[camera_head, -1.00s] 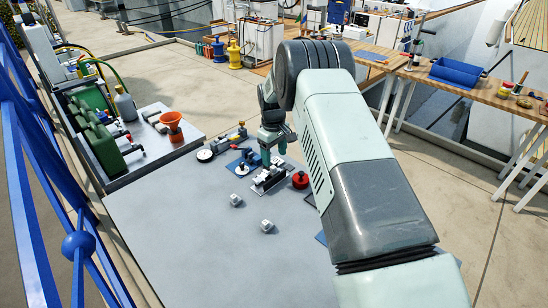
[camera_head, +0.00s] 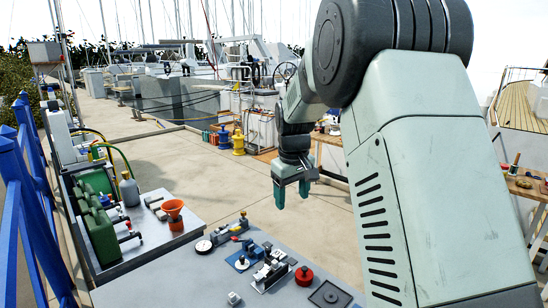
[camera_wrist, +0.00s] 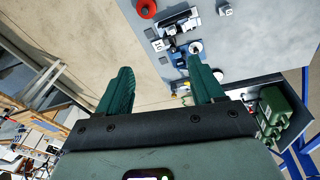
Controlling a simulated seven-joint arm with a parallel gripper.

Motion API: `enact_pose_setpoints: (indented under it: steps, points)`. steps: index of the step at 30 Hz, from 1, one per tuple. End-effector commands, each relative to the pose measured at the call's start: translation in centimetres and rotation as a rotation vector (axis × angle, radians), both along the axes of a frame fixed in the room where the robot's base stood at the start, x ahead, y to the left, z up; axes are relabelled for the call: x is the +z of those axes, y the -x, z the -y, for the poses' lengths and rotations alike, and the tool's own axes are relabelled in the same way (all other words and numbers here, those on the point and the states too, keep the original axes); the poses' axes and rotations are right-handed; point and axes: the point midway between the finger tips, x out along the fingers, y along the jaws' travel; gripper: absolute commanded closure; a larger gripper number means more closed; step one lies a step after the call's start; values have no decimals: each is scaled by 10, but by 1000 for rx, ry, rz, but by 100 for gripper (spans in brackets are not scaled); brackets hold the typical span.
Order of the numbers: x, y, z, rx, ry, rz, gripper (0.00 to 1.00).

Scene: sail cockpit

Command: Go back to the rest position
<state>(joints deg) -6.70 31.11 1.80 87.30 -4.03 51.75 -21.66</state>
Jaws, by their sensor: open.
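My gripper (camera_head: 292,190) hangs in the air above and beyond the far right edge of the grey table (camera_head: 185,280), fingers pointing down. Its two green fingers are apart with nothing between them. In the wrist view my gripper (camera_wrist: 162,90) shows the same open fingers, with the pavement and the table edge beyond them. My arm fills the right side of the head view and hides part of the scene behind it.
On the table are a red round part (camera_head: 304,275), a black and silver device (camera_head: 270,274), a blue plate (camera_head: 240,261), a white cube (camera_head: 234,298) and a dark square plate (camera_head: 330,296).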

Motion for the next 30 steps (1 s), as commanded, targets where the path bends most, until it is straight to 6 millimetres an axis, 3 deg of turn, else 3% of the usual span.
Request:
enact_pose_setpoints:
  steps: [1, 6, 13, 17, 21, 25, 30]
  points:
    - [27, 18, 6, -29, -7, 25, 33]
    - [89, 83, 23, -128, -34, 89, 33]
    - [137, 184, 44, -262, -82, 175, 33]
    - [146, 243, 53, -337, -113, 221, 33]
    - [141, 298, 60, -409, -149, 265, 33]
    - [131, 332, 63, -457, -176, 293, 33]
    - [123, 352, 65, -486, -192, 309, 33]
